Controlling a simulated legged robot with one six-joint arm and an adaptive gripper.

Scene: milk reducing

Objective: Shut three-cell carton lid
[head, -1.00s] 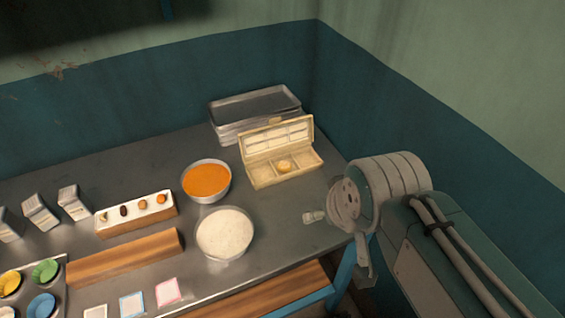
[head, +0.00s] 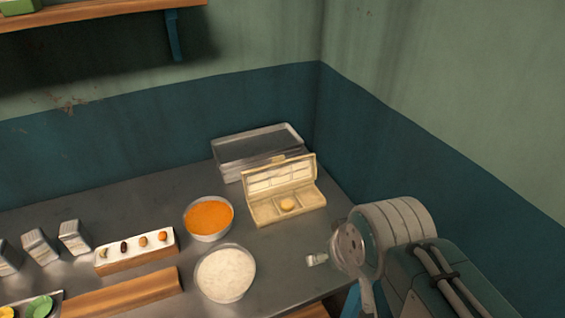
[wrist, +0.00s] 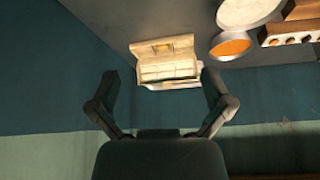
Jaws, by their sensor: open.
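The three-cell carton (head: 290,214) stands on the metal table near the back right corner, its lid (head: 281,176) raised and leaning back. In the head view my arm is at the right, to the right of the carton, with the fingertips mostly hidden.
Stacked metal trays (head: 258,148) stand right behind the lid. A bowl of orange contents (head: 208,217) and a bowl of white contents (head: 225,274) are left of the carton. A white-topped block (head: 136,250) is further left. Walls close off the back and right.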

